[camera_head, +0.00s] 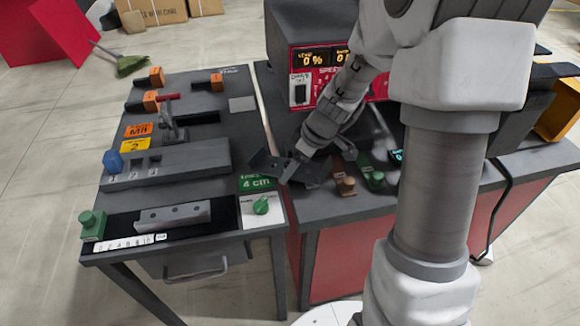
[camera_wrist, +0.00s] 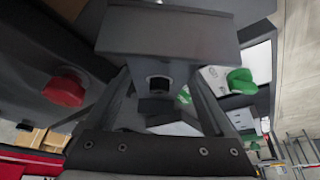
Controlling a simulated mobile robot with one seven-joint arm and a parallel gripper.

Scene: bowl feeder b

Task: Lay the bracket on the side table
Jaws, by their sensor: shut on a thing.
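My gripper (camera_head: 293,166) is shut on the bracket (camera_head: 264,163), a dark grey angled plate with a small hole. It is held above the gap between the left table and the red-fronted bench. In the wrist view the bracket (camera_wrist: 168,32) fills the top middle as a broad grey plate, with a holed part between my fingers (camera_wrist: 157,95). The side table (camera_head: 242,88) seems to be the dark grey table on the left; its near right corner lies just below and left of my gripper. My wrist hides part of the bracket.
The left table carries a long grey block (camera_head: 185,160), a holed grey bar (camera_head: 174,215), a green knob (camera_head: 261,205) on a white plate and orange blocks (camera_head: 157,76). Little free room shows on either top.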

